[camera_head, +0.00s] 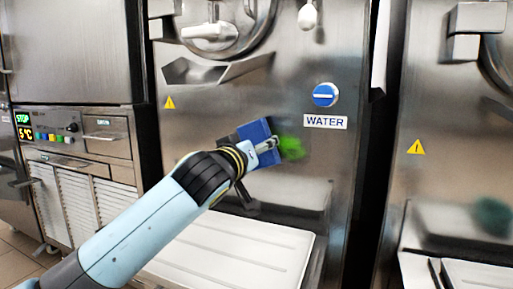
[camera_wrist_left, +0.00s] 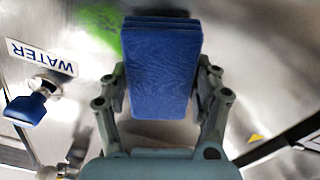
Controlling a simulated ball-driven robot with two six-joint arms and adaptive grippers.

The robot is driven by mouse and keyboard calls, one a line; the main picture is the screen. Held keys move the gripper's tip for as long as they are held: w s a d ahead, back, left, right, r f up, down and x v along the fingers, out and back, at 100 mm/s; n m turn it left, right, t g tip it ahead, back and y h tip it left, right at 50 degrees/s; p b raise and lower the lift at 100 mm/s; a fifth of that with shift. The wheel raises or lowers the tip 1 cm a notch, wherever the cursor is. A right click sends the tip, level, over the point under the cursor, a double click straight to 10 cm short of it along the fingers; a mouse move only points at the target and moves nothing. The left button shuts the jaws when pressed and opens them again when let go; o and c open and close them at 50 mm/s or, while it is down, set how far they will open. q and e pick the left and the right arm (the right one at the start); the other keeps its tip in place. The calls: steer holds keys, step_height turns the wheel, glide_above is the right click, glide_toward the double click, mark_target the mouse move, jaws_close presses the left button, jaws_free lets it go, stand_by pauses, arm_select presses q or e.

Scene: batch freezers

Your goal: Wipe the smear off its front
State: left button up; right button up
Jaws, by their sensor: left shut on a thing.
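A bright green smear (camera_head: 291,148) is on the steel front (camera_head: 230,100) of the middle machine, below the WATER label (camera_head: 325,122). My left gripper (camera_head: 268,146) is shut on a blue sponge or folded cloth (camera_head: 254,133), just left of the smear. In the left wrist view the blue sponge (camera_wrist_left: 162,70) sits between the fingers, and part of the green smear (camera_wrist_left: 98,28) shows beside its far end. The sponge is close to the panel; I cannot tell whether it touches. My right gripper is not in view.
A blue water knob (camera_head: 326,95) sticks out above the label. A steel spout (camera_head: 215,70) juts out at the upper left. A white tray (camera_head: 230,255) lies below. The right machine (camera_head: 440,110) has a dark green patch (camera_head: 492,215) low on its front.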

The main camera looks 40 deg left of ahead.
mark_target(309, 145)
arm_select(q)
steer(key=shift+x, duration=0.9)
steer(key=shift+d, duration=0.2)
steer(key=shift+w+d+p, duration=0.25)
steer(key=shift+d, duration=0.7)
steer(key=shift+w+d+p, duration=0.2)
steer(key=shift+d+p, duration=0.05)
steer(key=shift+d, duration=0.7)
steer(key=shift+w+d, duration=0.3)
steer(key=shift+d, duration=0.75)
steer(key=shift+w+d, duration=0.3)
steer(key=shift+d, duration=0.7)
steer(key=shift+w+d, duration=0.25)
steer(key=shift+d, duration=0.8)
steer(key=shift+r, duration=0.1)
steer(key=shift+s+a+p, duration=0.1)
steer(key=shift+s+a, duration=0.35)
steer(key=shift+a, duration=1.3)
steer(key=shift+s+a+p, duration=0.1)
steer(key=shift+s+a, duration=0.35)
steer(key=shift+a, duration=1.25)
steer(key=shift+s+a+p, duration=0.1)
steer(key=shift+s+a, duration=0.35)
steer(key=shift+a, duration=1.3)
